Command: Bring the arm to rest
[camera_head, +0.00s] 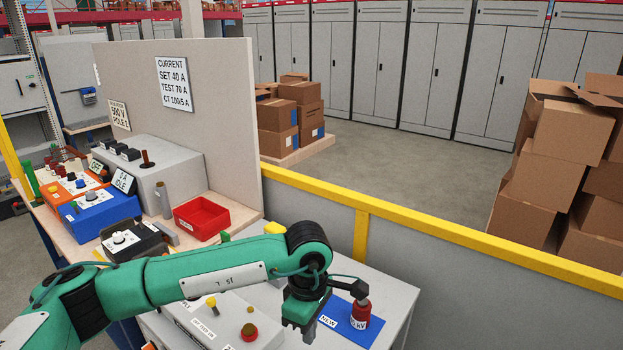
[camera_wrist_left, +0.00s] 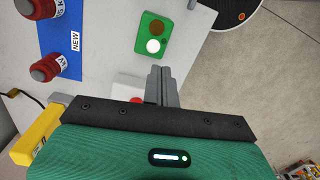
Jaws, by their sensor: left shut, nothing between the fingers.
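My left arm (camera_head: 205,275) is green with dark joints. It reaches in from the left across the head view, and its wrist bends down over the grey table (camera_head: 385,285). My left gripper (camera_head: 308,328) is beside the blue mat in the head view. In the left wrist view its grey fingers (camera_wrist_left: 161,86) are together with nothing between them. They are near a green box (camera_wrist_left: 152,35) with a brown and a white round button. My right gripper is in neither view.
A red part (camera_head: 361,312) stands on the blue mat (camera_head: 338,322) close to the gripper. A yellow rail (camera_head: 440,230) runs behind the table. A workbench with instruments and a red bin (camera_head: 201,218) is at left. Cardboard boxes (camera_head: 555,150) are stacked at right.

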